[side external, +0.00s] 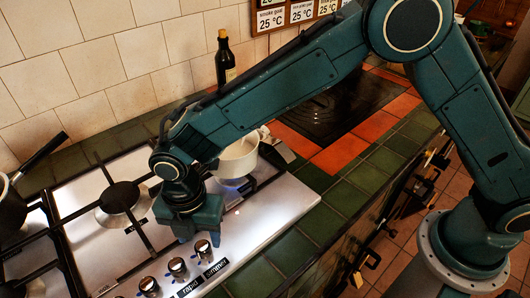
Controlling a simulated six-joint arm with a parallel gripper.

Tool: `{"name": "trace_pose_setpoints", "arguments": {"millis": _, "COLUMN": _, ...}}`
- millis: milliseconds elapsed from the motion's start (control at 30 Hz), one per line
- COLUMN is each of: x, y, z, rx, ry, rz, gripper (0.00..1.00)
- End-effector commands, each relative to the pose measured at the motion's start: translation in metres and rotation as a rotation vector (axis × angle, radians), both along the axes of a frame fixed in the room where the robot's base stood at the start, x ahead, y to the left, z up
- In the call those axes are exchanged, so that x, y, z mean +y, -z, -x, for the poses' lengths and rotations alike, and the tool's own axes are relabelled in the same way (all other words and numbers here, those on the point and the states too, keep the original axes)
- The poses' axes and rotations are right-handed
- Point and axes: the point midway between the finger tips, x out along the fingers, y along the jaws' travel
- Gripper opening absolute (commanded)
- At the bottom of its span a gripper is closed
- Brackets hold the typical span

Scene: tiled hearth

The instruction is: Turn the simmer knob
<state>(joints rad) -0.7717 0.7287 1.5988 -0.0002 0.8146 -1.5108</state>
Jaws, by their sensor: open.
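The simmer knob (203,249) is a small chrome knob at the right end of the row on the steel hob's front edge. The label "simmer" (215,269) is printed in front of it. My gripper (194,236) is open and points down at the knob, close behind and above it. Its fingers are dark teal and small in this view. I cannot tell whether they touch the knob. No object shows between them. The knob's top and front are visible.
Two more chrome knobs, the nearer-right one (177,268) beside "rapid", stand to the left. A white pot (239,158) sits over a blue flame behind my gripper, partly hidden by my arm. A dark saucepan (11,208) is at left. A bottle (225,62) stands by the wall.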

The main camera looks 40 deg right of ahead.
Motion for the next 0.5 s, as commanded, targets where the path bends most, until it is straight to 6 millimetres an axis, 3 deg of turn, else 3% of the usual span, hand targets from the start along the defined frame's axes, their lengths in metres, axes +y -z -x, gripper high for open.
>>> {"name": "trace_pose_setpoints", "arguments": {"millis": 200, "x": 0.000, "y": 0.027, "z": 0.000, "rx": 0.002, "ry": 0.000, "rz": 0.001, "gripper": 0.52}}
{"name": "trace_pose_setpoints", "arguments": {"millis": 500, "x": 0.000, "y": 0.040, "z": 0.000, "rx": 0.000, "ry": 0.000, "rz": 0.000, "gripper": 0.52}}
